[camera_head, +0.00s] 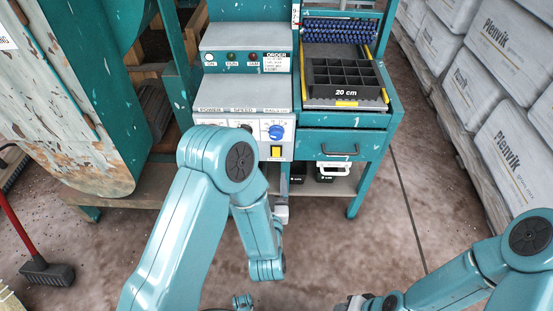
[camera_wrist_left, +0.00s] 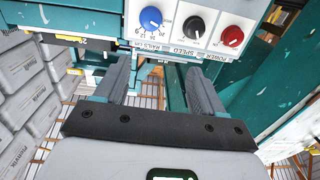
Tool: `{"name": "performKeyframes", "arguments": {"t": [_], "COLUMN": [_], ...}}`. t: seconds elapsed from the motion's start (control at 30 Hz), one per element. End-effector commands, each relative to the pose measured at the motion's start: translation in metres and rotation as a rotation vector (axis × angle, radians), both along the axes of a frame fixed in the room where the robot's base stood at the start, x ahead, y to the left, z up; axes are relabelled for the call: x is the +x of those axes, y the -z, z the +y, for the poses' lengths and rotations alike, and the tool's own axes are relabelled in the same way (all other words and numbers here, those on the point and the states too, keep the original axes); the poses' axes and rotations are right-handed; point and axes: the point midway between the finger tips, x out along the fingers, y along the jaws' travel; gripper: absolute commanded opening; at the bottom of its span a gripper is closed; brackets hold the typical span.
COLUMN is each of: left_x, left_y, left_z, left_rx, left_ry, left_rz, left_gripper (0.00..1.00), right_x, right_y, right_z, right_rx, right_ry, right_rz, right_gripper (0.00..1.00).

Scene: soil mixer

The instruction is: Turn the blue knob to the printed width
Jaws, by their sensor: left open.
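The blue knob (camera_head: 276,132) sits at the right end of the control panel in the head view. In the left wrist view, which is upside down, the blue knob (camera_wrist_left: 151,18) is at the top left of the panel, with a printed scale beside it. My left gripper (camera_wrist_left: 158,66) is open and empty, its fingers apart and short of the panel. In the head view my left gripper (camera_head: 281,213) is small, below the panel and mostly hidden by my arm. My right gripper (camera_head: 354,303) is at the bottom edge, partly cut off. The order card (camera_head: 277,62) has print too small to read.
A black knob (camera_wrist_left: 194,28) and a red knob (camera_wrist_left: 232,36) share the panel. A yellow switch (camera_head: 276,152) sits below the blue knob. White Plenvik bags (camera_head: 505,140) line the right side.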

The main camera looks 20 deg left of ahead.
Motion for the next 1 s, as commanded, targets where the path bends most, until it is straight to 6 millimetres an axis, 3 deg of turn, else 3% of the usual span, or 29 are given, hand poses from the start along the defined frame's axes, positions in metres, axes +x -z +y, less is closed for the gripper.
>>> {"name": "performKeyframes", "arguments": {"t": [0.03,0.27,0.8,1.0], "left_x": [0.001,0.012,0.123,0.149], "left_y": [0.014,0.016,0.016,0.016], "left_z": [-0.006,-0.012,0.02,0.027], "left_rx": [0.0,-0.002,-0.001,-0.001], "left_ry": [0.015,0.035,0.035,0.037], "left_rz": [-0.003,-0.011,-0.012,-0.009], "left_gripper": [0.69,0.69,0.69,0.69], "right_x": [0.0,0.0,0.0,0.0], "right_y": [0.015,0.021,0.032,0.036], "right_z": [0.0,0.0,0.0,0.0], "right_rx": [0.0,0.0,0.0,0.0], "right_ry": [0.0,0.0,0.0,0.0], "right_rz": [0.0,-0.001,0.0,0.0], "right_gripper": [0.43,0.43,0.43,0.43]}}
